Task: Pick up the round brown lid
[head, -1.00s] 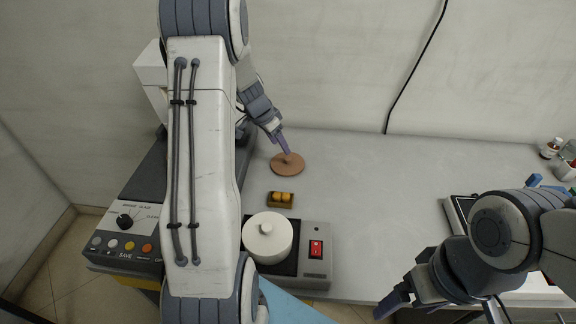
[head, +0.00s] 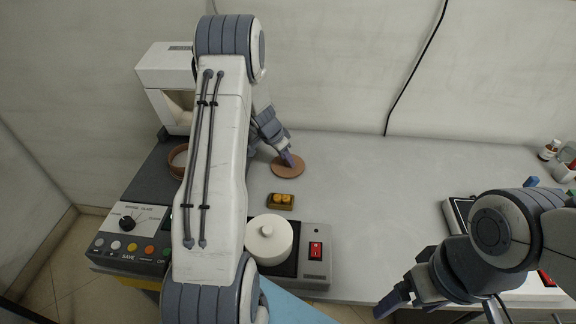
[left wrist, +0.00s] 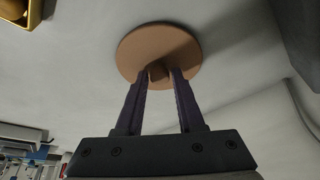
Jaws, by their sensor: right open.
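The round brown lid (head: 279,172) lies flat on the grey table, towards the back wall, with a small knob (left wrist: 158,74) at its middle. My left gripper (head: 290,160) reaches down over it. In the left wrist view, the two dark fingers of my left gripper (left wrist: 160,76) stand apart on either side of the knob, with a narrow gap still showing. The lid (left wrist: 150,42) rests on the table there. My right gripper (head: 388,304) is open and empty at the table's front edge, far from the lid.
A small tray with yellow pieces (head: 280,201) lies in front of the lid. A white round pot (head: 268,236) stands on a device with a red switch (head: 315,250). A brown ring (head: 177,160) sits on the machine at left. The table's middle is clear.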

